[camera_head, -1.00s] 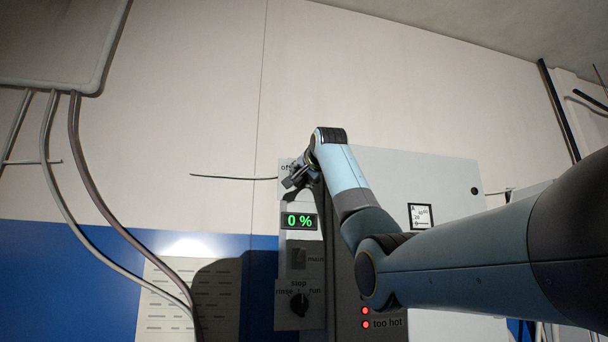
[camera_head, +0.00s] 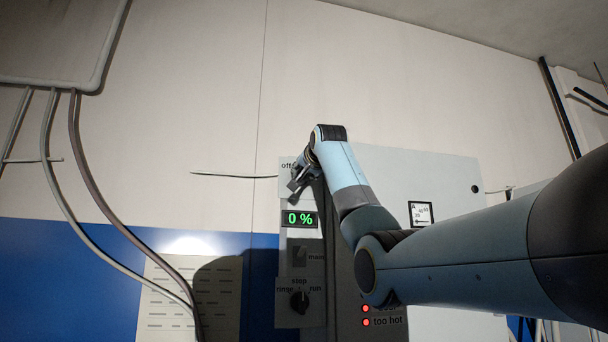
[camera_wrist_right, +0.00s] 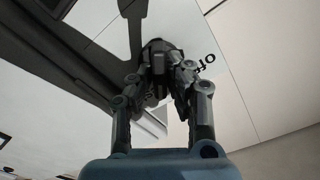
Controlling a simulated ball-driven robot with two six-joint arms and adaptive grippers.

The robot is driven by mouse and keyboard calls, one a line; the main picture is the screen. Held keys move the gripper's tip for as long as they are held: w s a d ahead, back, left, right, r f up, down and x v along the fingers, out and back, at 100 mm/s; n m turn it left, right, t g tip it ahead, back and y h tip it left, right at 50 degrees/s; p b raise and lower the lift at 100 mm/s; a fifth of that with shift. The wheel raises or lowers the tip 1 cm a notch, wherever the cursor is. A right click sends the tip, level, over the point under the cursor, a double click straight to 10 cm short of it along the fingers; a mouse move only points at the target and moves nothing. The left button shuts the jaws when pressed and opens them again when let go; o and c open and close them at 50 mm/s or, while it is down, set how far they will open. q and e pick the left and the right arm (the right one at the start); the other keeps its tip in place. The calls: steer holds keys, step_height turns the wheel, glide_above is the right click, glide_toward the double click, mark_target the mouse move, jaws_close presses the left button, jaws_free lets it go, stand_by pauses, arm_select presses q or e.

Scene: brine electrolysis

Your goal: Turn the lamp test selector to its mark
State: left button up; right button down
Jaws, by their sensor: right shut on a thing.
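The lamp test selector is the dark knob (camera_wrist_right: 158,58) between my right gripper's fingers in the right wrist view, with part of an "off" label beside it. In the head view the knob is hidden by my right gripper (camera_head: 298,180), which is at the top of the narrow control panel (camera_head: 289,208), just below the "off" lettering. My right gripper (camera_wrist_right: 160,75) is shut on the knob. The knob's mark and pointer cannot be made out. My left gripper is not in view.
Below are a green "0 %" display (camera_head: 299,219), a main switch (camera_head: 299,257) and a rinse/stop/run knob (camera_head: 299,302). Red lamps (camera_head: 366,322) glow by "too hot". Hoses (camera_head: 75,150) hang at left.

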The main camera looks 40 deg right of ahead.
steer(key=n, duration=0.4)
steer(key=shift+n, duration=0.3)
steer(key=n, duration=0.3)
steer(key=shift+w+a+n, duration=0.1)
steer(key=shift+a+n, duration=0.05)
steer(key=shift+n, duration=0.15)
steer(key=n, duration=0.4)
steer(key=shift+a+n, duration=0.15)
steer(key=shift+n, duration=1.55)
steer(key=c, duration=1.3)
jaws_free()
steer(key=shift+w, duration=0.1)
steer(key=v, duration=1.2)
